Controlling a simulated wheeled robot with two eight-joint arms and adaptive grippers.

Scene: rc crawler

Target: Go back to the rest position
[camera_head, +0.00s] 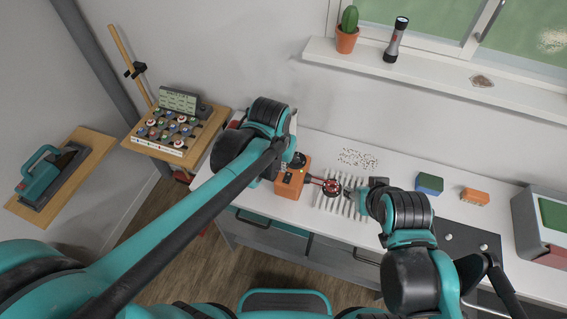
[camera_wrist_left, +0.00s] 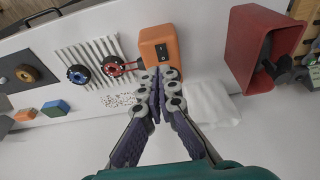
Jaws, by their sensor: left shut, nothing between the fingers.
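My left gripper (camera_wrist_left: 157,75) is shut and empty in the left wrist view, its fingertips close to the orange box (camera_wrist_left: 160,44) with a black switch. I cannot tell if they touch it. In the head view the left arm comes in from the left, and the orange box (camera_head: 291,180) shows beside its wrist, most of the gripper hidden.
A red bin (camera_wrist_left: 262,45) stands beside the orange box. Small white pieces (camera_head: 358,158) lie behind the rack. Blue-green (camera_head: 429,184) and orange (camera_head: 475,196) blocks lie to the right, before a grey bin (camera_head: 525,225). A button panel (camera_head: 170,130) stands on a wooden shelf at left.

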